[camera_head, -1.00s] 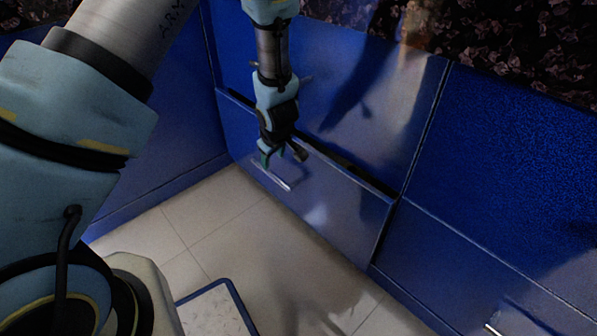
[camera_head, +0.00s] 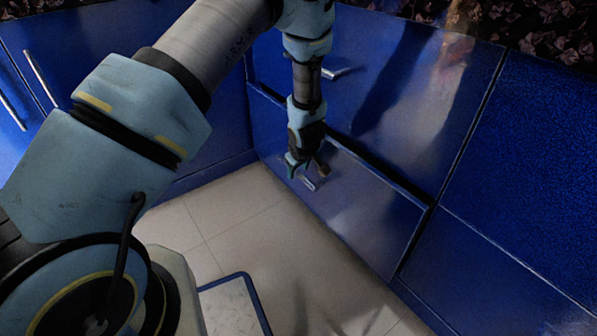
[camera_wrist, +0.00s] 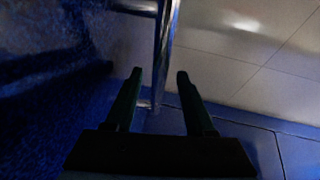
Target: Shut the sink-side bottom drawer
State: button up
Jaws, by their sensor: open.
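The bottom drawer (camera_head: 370,212) stands out a little from the blue cabinet, with a dark gap along its top edge. Its metal bar handle (camera_head: 309,183) is on the front, partly hidden by my gripper. My gripper (camera_head: 306,172) points down in front of the drawer, beside the handle, with its fingers apart and nothing held. In the wrist view the two dark fingers (camera_wrist: 160,75) are spread, and the handle bar (camera_wrist: 165,45) runs past beyond their tips. I cannot tell whether a finger touches the drawer.
The drawer above (camera_head: 400,110) is flush and has its own handle (camera_head: 340,72). Blue cabinets (camera_head: 215,130) meet it at a corner on the left. The tiled floor (camera_head: 260,230) is open in front, with a blue-edged pale panel (camera_head: 232,308) low down.

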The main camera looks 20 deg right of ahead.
grip_shut()
dwell(0.4)
dwell(1.0)
